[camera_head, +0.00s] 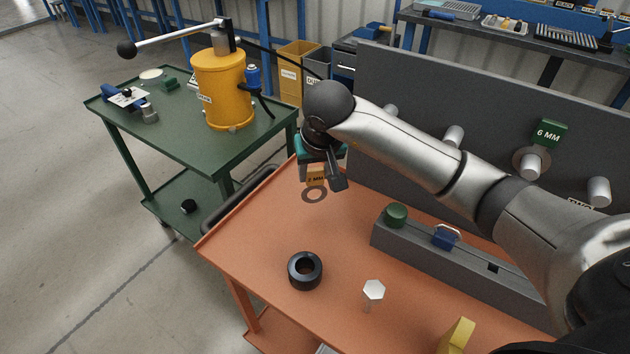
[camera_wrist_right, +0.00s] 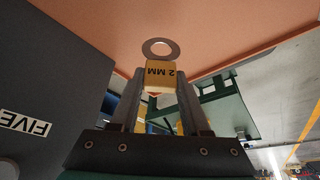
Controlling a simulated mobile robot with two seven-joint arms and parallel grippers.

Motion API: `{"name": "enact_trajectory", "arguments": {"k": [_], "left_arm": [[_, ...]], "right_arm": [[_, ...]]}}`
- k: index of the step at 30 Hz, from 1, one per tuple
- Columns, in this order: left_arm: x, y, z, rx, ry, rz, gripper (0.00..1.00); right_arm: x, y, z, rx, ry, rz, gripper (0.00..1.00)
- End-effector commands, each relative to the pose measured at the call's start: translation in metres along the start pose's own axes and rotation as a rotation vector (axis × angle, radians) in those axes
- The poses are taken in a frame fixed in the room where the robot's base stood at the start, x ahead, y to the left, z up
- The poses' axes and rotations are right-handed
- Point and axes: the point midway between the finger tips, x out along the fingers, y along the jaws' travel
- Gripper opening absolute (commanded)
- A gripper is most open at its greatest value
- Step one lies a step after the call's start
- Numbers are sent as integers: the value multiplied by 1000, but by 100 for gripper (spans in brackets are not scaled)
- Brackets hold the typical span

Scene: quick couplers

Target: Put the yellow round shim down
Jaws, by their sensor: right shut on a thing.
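The yellow round shim (camera_head: 316,176) has a yellow tag marked "2 MM" and a flat grey ring. My right gripper (camera_head: 322,178) is shut on its yellow tag, with the ring sticking out beyond the fingertips. The right wrist view shows the shim (camera_wrist_right: 160,75) between both fingers, the ring pointing away from the gripper. The shim is over the far left part of the orange table (camera_head: 260,235); the gap below it is hard to judge. My left gripper is out of view.
A black ring (camera_head: 305,271), a silver hex-headed piece (camera_head: 373,290) and a yellow block (camera_head: 457,336) are on the orange table. A grey block (camera_head: 450,255) carries green and blue pieces. A grey pegged panel (camera_head: 400,75) stands behind. A green cart (camera_head: 165,140) is at left.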

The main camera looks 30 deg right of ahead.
Motion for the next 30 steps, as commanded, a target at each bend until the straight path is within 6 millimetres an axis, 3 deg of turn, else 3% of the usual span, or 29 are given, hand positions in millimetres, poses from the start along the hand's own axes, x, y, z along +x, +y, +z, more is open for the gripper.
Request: {"name": "enact_trajectory", "arguments": {"k": [4, 16, 17, 24, 30], "left_arm": [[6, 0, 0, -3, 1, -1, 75], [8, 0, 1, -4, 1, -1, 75], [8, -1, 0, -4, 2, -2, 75], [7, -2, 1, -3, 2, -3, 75], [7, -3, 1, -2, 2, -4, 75]], "right_arm": [[22, 0, 10, 1, -3, -1, 0], [25, 0, 11, 0, -1, 0, 0], [25, 0, 11, 0, -1, 0, 49], [24, 0, 10, 0, -1, 0, 76], [24, 0, 10, 0, -1, 0, 76]]}}
